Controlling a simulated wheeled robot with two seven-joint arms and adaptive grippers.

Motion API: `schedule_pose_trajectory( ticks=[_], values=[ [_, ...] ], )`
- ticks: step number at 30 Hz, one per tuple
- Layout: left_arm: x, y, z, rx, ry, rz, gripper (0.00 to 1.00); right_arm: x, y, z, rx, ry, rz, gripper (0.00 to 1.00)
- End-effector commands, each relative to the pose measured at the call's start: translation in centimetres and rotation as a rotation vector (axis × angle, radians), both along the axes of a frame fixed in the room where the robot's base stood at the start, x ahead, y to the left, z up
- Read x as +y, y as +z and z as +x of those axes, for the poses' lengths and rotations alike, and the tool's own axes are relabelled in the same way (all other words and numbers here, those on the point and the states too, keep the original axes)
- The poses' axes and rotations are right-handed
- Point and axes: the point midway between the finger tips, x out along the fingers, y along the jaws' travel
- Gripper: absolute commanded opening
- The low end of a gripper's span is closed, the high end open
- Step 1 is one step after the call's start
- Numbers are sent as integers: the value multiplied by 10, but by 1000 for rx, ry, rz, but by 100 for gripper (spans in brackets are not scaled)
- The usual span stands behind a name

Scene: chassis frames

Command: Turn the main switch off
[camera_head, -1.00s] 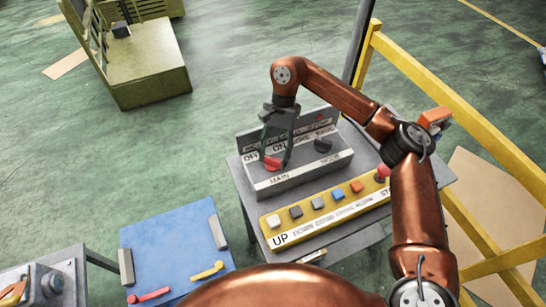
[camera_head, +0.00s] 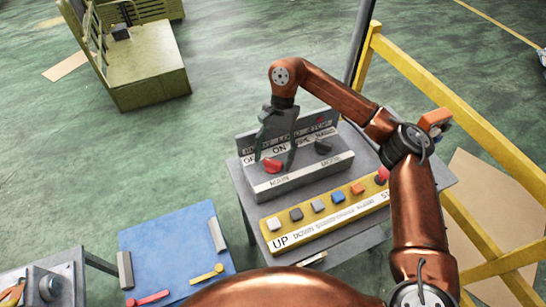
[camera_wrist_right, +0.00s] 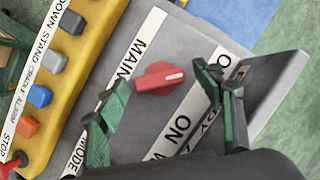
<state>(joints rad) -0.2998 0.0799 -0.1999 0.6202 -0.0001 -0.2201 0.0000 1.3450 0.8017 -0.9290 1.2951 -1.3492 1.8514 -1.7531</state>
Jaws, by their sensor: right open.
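The main switch is a red knob (camera_head: 272,166) on a grey sloped panel (camera_head: 300,178), above the MAIN label. In the right wrist view the knob (camera_wrist_right: 157,79) has a white mark pointing right, toward the OFF side of the label strip; the OFF label is partly hidden by a finger. My right gripper (camera_head: 276,161) is open over the panel. In the right wrist view its fingertips (camera_wrist_right: 155,80) lie on either side of the knob, with gaps between them and it. My left gripper is not in view.
A black MODE knob (camera_head: 323,146) is right of the red one. In front lies a yellow button box (camera_head: 270,226) with several coloured buttons and a red stop button (camera_head: 383,174). A yellow railing (camera_head: 440,100) stands to the right. A blue board (camera_head: 170,255) is left.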

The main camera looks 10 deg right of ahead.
Motion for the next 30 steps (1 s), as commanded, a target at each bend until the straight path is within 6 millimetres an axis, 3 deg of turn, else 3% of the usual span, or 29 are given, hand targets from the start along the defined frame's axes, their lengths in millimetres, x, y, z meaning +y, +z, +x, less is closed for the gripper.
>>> schedule_pose_trajectory(
  ticks=[8, 21, 30],
  values=[
    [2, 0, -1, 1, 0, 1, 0, -2, 11, 4, -1, 0, -1, 61],
    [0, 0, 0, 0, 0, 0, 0, -19, 89, 31, -1, -1, 0, 61],
    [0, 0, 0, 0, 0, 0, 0, -25, 111, 39, 1, 0, 1, 61]
  ],
)
